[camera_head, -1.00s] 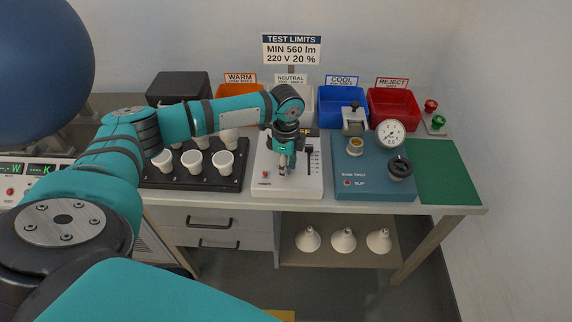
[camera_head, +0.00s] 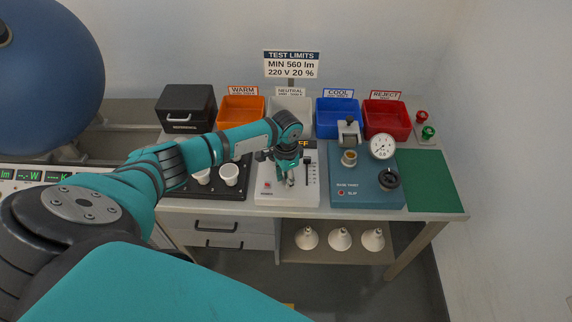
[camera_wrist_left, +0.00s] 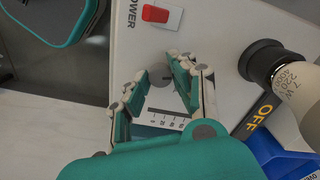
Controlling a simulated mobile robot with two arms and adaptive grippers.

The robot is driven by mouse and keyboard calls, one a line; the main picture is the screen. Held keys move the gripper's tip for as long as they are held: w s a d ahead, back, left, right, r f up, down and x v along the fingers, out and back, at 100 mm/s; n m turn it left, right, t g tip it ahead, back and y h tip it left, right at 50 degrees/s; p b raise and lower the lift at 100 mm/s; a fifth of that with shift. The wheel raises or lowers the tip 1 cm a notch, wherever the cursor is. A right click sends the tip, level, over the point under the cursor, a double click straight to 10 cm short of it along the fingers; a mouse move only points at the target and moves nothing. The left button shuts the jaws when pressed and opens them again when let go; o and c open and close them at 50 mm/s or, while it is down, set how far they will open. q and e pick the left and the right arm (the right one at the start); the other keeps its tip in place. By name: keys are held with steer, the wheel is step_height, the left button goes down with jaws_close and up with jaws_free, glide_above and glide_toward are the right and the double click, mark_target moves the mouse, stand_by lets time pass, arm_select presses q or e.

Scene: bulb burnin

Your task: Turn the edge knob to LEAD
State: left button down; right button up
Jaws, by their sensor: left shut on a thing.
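The white dimmer unit (camera_head: 304,196) stands in the middle of the bench, with a red power switch (camera_wrist_left: 155,14) and a slider (camera_head: 308,162) on its top. The edge knob (camera_wrist_left: 159,74) is a small round grey knob, seen between my left fingertips in the left wrist view. My left gripper (camera_wrist_left: 158,80) is shut on the knob, pointing down at the unit's top; in the head view it (camera_head: 289,182) hides the knob. The knob's pointer and its labels cannot be read. My right gripper is not in view.
A bulb (camera_wrist_left: 295,85) sits in a socket close to my left gripper. A black rack with white bulbs (camera_head: 228,174) is to the left, a blue-grey tester (camera_head: 362,196) to the right. Coloured bins (camera_head: 386,119) stand behind. A green mat (camera_head: 432,180) is clear.

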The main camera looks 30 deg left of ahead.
arm_select(q)
steer(key=shift+r+n+p, duration=0.15)
steer(key=shift+n+p, duration=0.75)
steer(key=shift+n, duration=0.6)
steer(key=shift+w, duration=0.1)
steer(key=c, duration=1.1)
jaws_free()
step_height(320, 180, up, 12)
steer(key=shift+f, duration=0.1)
